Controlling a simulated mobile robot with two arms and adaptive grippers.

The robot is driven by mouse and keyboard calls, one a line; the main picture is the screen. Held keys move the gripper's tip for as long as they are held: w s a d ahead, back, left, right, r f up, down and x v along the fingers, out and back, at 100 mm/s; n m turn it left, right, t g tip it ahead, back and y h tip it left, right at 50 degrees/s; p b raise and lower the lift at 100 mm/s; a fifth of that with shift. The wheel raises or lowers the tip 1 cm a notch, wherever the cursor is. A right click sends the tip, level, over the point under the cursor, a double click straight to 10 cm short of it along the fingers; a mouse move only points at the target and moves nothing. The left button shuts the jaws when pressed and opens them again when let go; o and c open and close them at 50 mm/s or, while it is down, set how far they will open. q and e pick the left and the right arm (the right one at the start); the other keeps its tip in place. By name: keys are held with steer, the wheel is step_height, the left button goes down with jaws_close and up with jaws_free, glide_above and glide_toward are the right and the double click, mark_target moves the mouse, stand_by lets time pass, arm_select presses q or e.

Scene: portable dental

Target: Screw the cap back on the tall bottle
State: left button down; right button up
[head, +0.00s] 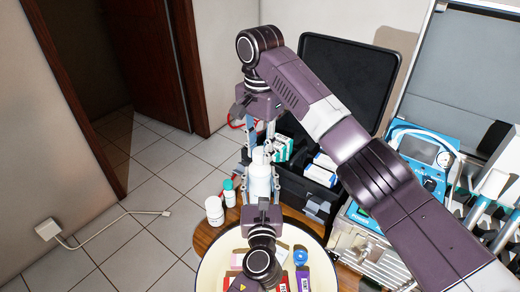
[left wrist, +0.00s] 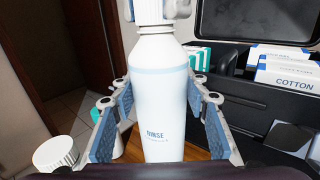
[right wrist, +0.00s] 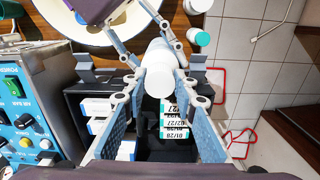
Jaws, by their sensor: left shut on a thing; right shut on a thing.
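The tall white bottle labelled RINSE (left wrist: 157,95) stands upright between the pads of my left gripper (left wrist: 160,105), which is shut on its body. In the head view the bottle (head: 259,181) is at the table edge behind the round tray. The white cap (right wrist: 168,91) sits over the bottle's neck, in line with it; I cannot tell how far it is threaded. My right gripper (head: 259,150) points down from above and is shut on the cap. The cap also shows at the top of the left wrist view (left wrist: 153,12).
A white jar (head: 214,210) and a small teal-capped bottle (head: 229,193) stand left of the tall bottle. An open black case (head: 345,80) with boxes is behind on the right. A round cream tray (head: 210,265) is in front. A blue device (head: 425,150) stands right.

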steer(key=m, duration=0.5)
steer(key=shift+m, duration=0.3)
steer(key=m, duration=0.5)
steer(key=shift+m, duration=0.3)
steer(key=o, duration=0.7)
steer(key=shift+o, duration=0.2)
step_height(320, 180, up, 12)
arm_select(q)
steer(key=c, duration=1)
jaws_free()
steer(key=shift+c, duration=0.2)
